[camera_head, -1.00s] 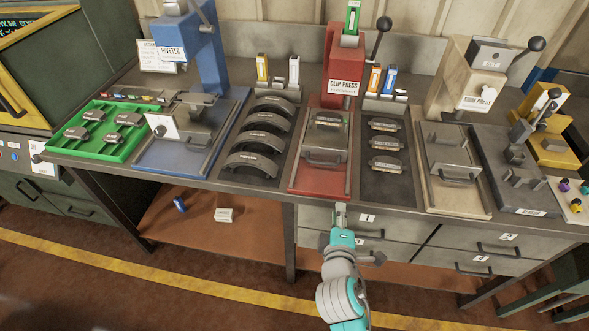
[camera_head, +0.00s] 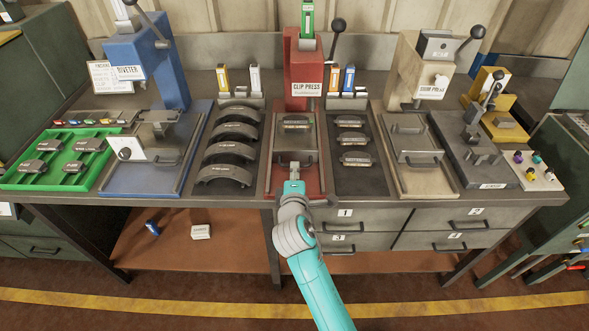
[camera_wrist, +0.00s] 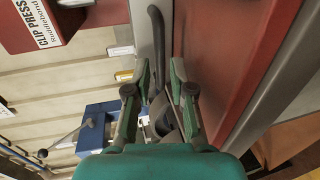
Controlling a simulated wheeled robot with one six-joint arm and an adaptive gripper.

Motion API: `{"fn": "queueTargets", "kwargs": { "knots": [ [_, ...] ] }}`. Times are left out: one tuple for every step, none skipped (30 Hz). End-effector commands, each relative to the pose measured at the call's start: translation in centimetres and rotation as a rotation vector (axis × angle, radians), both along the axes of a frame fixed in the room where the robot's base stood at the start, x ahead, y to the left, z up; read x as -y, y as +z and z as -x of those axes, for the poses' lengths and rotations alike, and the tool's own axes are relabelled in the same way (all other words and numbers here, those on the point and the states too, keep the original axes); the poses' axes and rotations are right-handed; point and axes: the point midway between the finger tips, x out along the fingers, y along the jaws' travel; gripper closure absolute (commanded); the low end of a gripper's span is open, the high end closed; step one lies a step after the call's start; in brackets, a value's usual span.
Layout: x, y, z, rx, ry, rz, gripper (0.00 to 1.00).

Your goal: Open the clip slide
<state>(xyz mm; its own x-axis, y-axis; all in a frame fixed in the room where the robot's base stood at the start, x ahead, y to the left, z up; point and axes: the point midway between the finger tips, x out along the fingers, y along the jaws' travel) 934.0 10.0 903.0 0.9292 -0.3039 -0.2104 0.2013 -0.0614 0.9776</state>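The red clip press (camera_head: 306,75) stands at the middle of the bench, its name label on the front. Its clip slide (camera_head: 296,141) is a grey plate on the red base (camera_head: 319,182), with a labelled part lying near its rear. The slide's dark bar handle (camera_wrist: 156,30) runs toward the space between my fingers in the wrist view. My gripper (camera_head: 293,176) is at the front of the slide, over the red base, and partly hides the handle in the head view. In the wrist view its two fingers (camera_wrist: 160,90) stand apart, with no clear contact on the handle.
A tray of curved brake shoes (camera_head: 233,152) lies left of the press, and a tray of labelled clips (camera_head: 355,140) lies right. The blue riveter (camera_head: 152,65) and cream press (camera_head: 417,75) stand further out. Drawers (camera_head: 346,225) are below the bench edge.

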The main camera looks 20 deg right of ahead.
Motion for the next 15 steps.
{"fn": "queueTargets", "kwargs": {
  "knots": [
    [0.2, -0.1, -0.6, 0.0, 0.0, 0.0, 0.77],
    [0.2, -0.2, -0.8, 0.0, 0.0, 0.0, 0.77],
    [0.3, -0.2, -1.1, 0.001, 0.001, 0.0, 0.77],
    [0.4, -0.2, -1.3, 0.001, 0.001, 0.0, 0.77],
    [0.4, -0.3, -1.4, 0.0, 0.001, 0.0, 0.77],
    [0.5, -0.4, -1.5, 0.0, 0.001, 0.0, 0.77],
    [0.5, -0.4, -1.6, -0.001, 0.001, -0.001, 0.77],
    [0.5, -0.4, -1.7, -0.001, 0.001, -0.001, 0.77],
    [0.5, -0.4, -1.7, -0.001, 0.001, -0.001, 0.77],
    [0.5, -0.4, -1.7, -0.001, 0.001, -0.001, 0.77],
    [0.5, -0.4, -1.7, -0.001, 0.001, -0.001, 0.77],
    [0.5, -0.4, -1.7, -0.001, 0.001, -0.001, 0.77],
    [0.5, -0.4, -1.7, -0.001, 0.001, -0.001, 0.77],
    [0.5, -0.4, -1.7, -0.001, 0.001, -0.001, 0.77],
    [0.5, -0.4, -1.7, -0.001, 0.001, -0.001, 0.77]
  ]
}}
